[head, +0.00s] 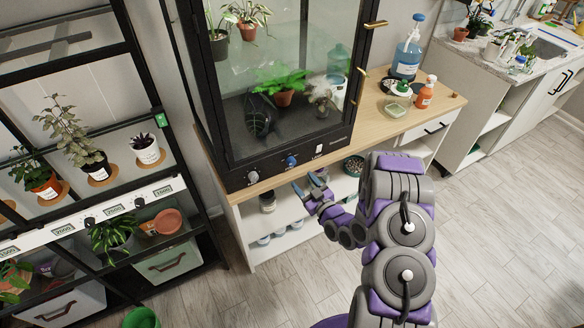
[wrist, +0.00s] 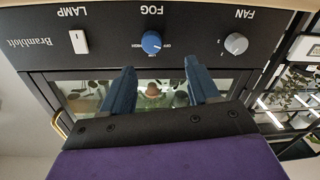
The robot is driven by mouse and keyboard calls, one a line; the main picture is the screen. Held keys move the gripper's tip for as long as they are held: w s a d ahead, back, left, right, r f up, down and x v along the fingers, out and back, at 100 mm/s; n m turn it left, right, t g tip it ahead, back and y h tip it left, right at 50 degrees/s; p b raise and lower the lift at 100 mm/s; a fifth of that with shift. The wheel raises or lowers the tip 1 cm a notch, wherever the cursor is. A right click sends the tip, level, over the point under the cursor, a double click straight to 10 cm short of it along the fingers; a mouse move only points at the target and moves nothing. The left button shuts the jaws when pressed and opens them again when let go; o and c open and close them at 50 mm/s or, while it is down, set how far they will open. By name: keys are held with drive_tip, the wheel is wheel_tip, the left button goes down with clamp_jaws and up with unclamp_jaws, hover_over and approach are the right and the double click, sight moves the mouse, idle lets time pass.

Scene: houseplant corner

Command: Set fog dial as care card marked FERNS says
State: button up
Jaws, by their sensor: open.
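The blue fog dial (head: 292,160) is on the black lower panel of the glass plant cabinet. In the wrist view the fog dial (wrist: 151,42) appears upside down under the word FOG, with tiny setting words around it; its exact setting is too small to tell. My gripper (head: 308,187) is open and empty in front of the panel, just below the dial in the head view. In the wrist view its two blue fingers (wrist: 158,68) point toward the panel, apart from the dial. I cannot make out a care card marked FERNS.
The grey fan knob (wrist: 236,43) and white lamp switch (wrist: 79,41) flank the dial. A fern (head: 280,85) stands behind the cabinet glass. An orange bottle (head: 425,93) and a blue spray bottle (head: 407,58) stand right of the cabinet. A black plant rack (head: 150,75) is at left.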

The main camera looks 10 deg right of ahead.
sight(292, 164)
drive_tip(key=w+b, duration=0.1)
drive_tip(key=w, duration=0.5)
drive_tip(key=shift+w+b, duration=0.3)
drive_tip(key=shift+w+a, duration=1)
drive_tip(key=shift+a, duration=0.1)
drive_tip(key=shift+w+a, duration=0.15)
drive_tip(key=shift+a, duration=0.2)
drive_tip(key=shift+d, duration=0.85)
drive_tip(key=c, duration=0.3)
drive_tip(key=shift+c, duration=0.7)
drive_tip(key=shift+a, duration=0.5)
drive_tip(key=c, duration=0.5)
drive_tip(key=shift+c, duration=0.4)
drive_tip(key=shift+d, duration=0.2)
